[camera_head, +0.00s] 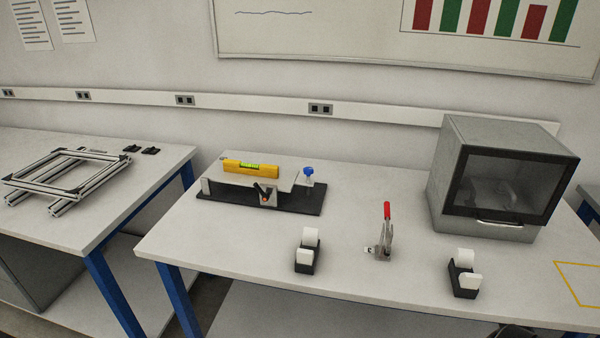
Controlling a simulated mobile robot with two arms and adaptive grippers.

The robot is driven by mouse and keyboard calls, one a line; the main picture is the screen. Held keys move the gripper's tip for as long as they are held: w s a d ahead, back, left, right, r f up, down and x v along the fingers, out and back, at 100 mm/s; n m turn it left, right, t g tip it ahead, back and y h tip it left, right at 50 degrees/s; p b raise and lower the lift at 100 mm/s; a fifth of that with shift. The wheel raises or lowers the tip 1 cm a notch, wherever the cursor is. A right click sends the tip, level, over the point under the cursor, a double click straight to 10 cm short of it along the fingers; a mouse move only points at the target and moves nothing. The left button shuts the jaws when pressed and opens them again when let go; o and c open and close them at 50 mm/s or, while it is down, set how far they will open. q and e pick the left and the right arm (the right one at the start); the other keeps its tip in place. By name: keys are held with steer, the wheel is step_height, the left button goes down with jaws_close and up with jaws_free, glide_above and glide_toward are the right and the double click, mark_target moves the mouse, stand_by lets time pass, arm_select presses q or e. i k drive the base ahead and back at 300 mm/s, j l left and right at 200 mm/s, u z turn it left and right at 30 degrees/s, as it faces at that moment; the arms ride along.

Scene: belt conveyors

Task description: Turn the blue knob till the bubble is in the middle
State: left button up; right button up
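The blue knob (308,170) sits on a post at the right end of a levelling fixture, on a black base plate (228,202). A yellow spirit level (251,169) lies on the fixture's light plate (287,177). Its green vial (249,165) faces up, but the bubble is too small to make out. A black lever with an orange spot (264,194) is at the fixture's front. Neither of my grippers is clearly seen; a small dark shape shows at the bottom edge on the right, and I cannot tell what it is.
A tape dispenser (307,252), a red-handled toggle clamp (385,232) and another tape dispenser (463,274) stand in front. A grey box with a dark window (500,180) is at right. An aluminium frame (62,178) lies on the left table. The table's front left is clear.

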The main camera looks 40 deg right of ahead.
mark_target(309, 171)
steer(key=i+j+z, duration=0.3)
steer(key=i, duration=0.25)
steer(key=i+j+z, duration=0.3)
steer(key=i, duration=0.2)
steer(key=l, duration=0.1)
